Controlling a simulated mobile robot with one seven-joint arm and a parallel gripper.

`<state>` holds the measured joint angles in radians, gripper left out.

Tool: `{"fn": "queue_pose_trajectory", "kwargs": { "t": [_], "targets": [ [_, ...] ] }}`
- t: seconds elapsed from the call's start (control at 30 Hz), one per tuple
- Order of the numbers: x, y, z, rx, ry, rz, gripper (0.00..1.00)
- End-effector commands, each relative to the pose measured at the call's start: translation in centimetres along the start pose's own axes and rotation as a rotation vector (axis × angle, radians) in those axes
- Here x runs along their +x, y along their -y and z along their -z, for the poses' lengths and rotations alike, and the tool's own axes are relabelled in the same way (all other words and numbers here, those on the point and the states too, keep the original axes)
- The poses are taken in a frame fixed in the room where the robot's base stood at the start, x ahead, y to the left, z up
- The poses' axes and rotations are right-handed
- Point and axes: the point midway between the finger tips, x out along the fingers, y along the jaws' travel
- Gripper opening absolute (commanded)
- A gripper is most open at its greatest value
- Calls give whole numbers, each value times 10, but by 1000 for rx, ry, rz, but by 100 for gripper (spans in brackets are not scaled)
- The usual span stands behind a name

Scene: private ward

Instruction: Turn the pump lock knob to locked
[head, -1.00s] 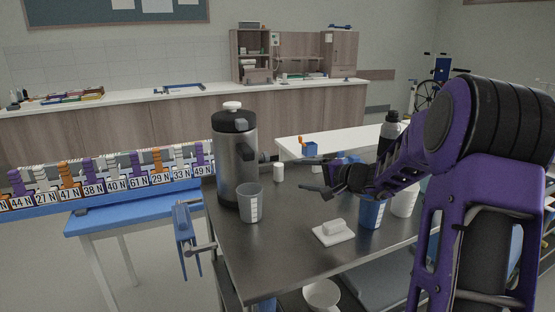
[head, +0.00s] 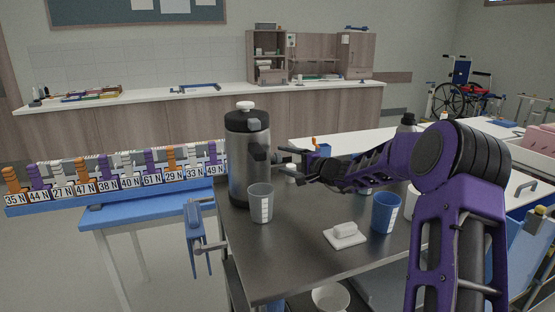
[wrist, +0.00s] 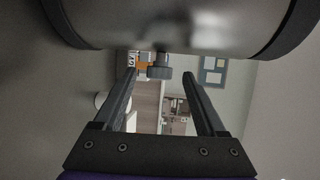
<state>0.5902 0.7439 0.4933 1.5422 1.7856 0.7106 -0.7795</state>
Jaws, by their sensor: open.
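The pump dispenser (head: 238,175) is a tall grey metal cylinder with a black top and a white cap. It stands upright at the left rear of the dark metal cart top. Its dark round knob (wrist: 160,72) sticks out from the body toward my gripper in the wrist view. My gripper (head: 287,161) is open at the right side of the dispenser, at the knob's height. In the wrist view the knob shows in the gap between the two fingertips, with space on both sides. I cannot make out the knob's lock marking.
A clear measuring cup (head: 261,205) stands in front of the dispenser. A white block on a pad (head: 345,236) and a blue cup (head: 386,214) stand to the right on the cart top (head: 285,265). A blue clamp (head: 197,235) is at the cart's left edge.

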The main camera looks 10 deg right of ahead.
Motion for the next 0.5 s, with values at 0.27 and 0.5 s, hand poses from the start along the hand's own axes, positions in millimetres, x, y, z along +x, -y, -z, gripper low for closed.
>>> {"fn": "queue_pose_trajectory", "kwargs": {
  "t": [0.27, 0.5],
  "targets": [
    [34, 0, 0, -1, 0, 0, 74],
    [38, 0, 0, 0, 0, 0, 74]
  ]
}}
